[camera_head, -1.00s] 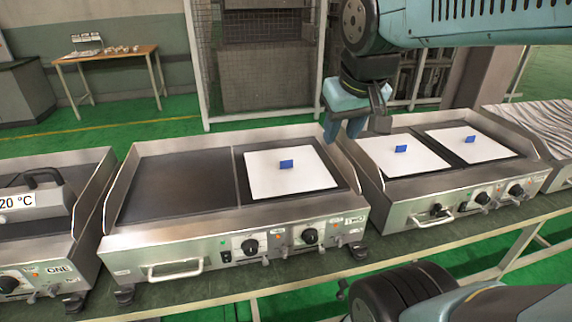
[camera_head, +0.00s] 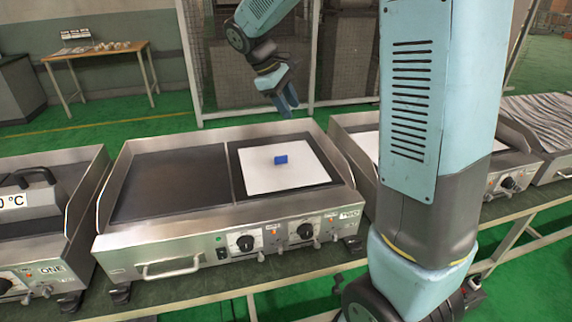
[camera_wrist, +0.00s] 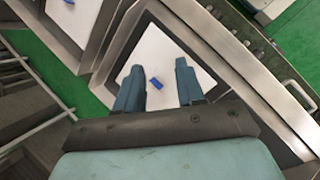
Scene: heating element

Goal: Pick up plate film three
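A white square plate film (camera_head: 258,178) with a small blue grip (camera_head: 281,159) lies on the right half of the middle griddle. My gripper (camera_head: 288,108) is above and behind it, pointing down, clear of it. In the wrist view my gripper (camera_wrist: 158,70) is open and empty. A white plate film (camera_wrist: 165,54) with a blue grip (camera_wrist: 156,84) shows below and between the fingers. Another white film (camera_head: 366,144) lies on the right griddle, mostly hidden by my arm. I see no number on the films, so I cannot tell which is three.
The middle griddle (camera_head: 150,226) has raised metal side walls and an empty dark left half (camera_head: 170,184). A griddle with a dark handled block (camera_head: 35,193) stands at left. A mesh cage (camera_head: 240,70) stands behind. A wooden table (camera_head: 100,50) is at back left.

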